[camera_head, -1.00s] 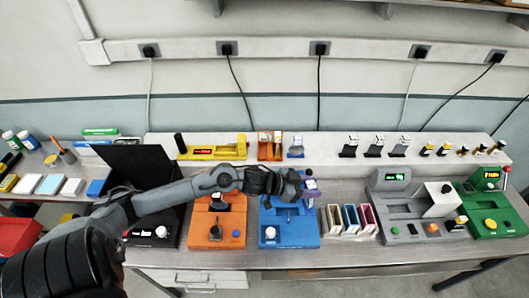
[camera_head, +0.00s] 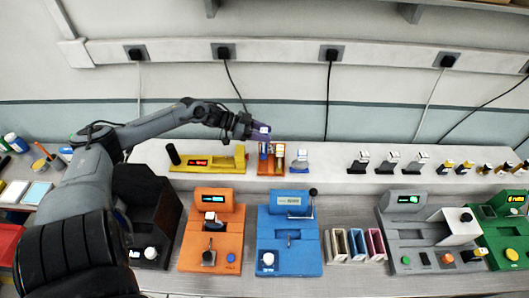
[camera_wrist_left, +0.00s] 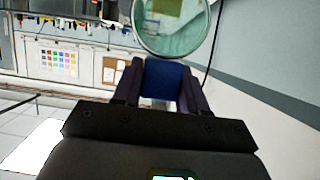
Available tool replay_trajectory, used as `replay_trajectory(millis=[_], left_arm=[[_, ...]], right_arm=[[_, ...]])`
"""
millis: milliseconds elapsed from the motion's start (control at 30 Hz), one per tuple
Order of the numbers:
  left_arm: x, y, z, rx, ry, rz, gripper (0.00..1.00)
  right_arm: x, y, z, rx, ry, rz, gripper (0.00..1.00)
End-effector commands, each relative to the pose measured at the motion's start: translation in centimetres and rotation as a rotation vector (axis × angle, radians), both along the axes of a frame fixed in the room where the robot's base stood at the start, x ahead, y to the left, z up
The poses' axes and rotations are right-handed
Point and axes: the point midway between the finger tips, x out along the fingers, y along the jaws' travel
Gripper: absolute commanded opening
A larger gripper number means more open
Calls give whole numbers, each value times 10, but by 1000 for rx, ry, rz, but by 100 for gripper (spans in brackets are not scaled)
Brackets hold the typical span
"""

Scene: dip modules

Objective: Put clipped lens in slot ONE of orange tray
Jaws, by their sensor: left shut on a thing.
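My left gripper (camera_head: 262,131) has purple fingers and is just above the orange tray (camera_head: 270,173) on the raised white shelf. In the left wrist view, its fingers (camera_wrist_left: 161,88) are shut on the blue clip of the clipped lens (camera_wrist_left: 162,80). The round, silver-rimmed glass of the lens (camera_wrist_left: 172,28) sticks out beyond the fingertips. In the head view the held lens is too small and too covered to make out well. A gold-coloured piece (camera_head: 279,152) stands in the tray's right part. Slot labels cannot be read. My right gripper is out of view.
A yellow device (camera_head: 215,160) stands left of the tray and a blue-and-white piece (camera_head: 299,158) right of it. On the bench in front are an orange machine (camera_head: 212,245) and a blue machine (camera_head: 292,245). The shelf right of the blue-and-white piece has free room.

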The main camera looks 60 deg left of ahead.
Motion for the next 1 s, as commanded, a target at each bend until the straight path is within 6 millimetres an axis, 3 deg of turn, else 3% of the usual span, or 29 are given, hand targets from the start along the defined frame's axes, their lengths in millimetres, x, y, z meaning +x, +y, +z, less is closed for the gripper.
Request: replay_trajectory(millis=[200, 433, 633, 1000], left_arm=[[1, 0, -34, -1, -2, 1, 0], [1, 0, -49, 0, -2, 1, 0], [1, 0, -75, 0, -3, 1, 0], [0, 0, -83, 1, -2, 0, 0]], right_arm=[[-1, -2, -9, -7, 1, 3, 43], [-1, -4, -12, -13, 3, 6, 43], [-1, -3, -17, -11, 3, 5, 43], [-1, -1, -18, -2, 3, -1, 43]])
